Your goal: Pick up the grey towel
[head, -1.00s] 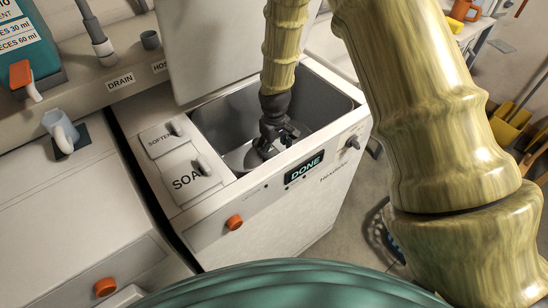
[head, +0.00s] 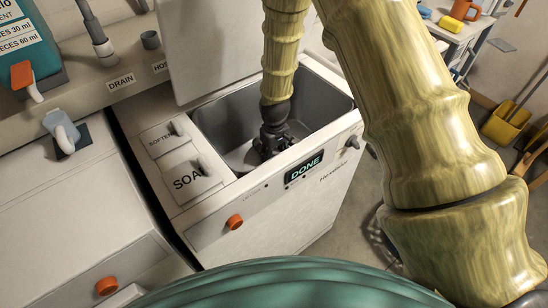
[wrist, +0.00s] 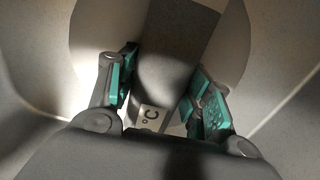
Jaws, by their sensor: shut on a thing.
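My gripper (head: 268,152) is down inside the grey tub of the white washer (head: 225,130), close to its front wall. In the wrist view its two teal-padded fingers (wrist: 163,72) stand apart on either side of a dark grey rounded mass. This mass looks like the grey towel (wrist: 165,65), though shadow blurs its outline, and my gripper is shut on it. A small white tag marked "°C" (wrist: 151,119) shows between the finger bases. In the head view I cannot make out the towel; my gripper and the tub wall hide that spot.
The tub rim surrounds my gripper closely, and the raised lid (head: 205,50) stands behind. A yellow dustpan (head: 506,123) is at far right.

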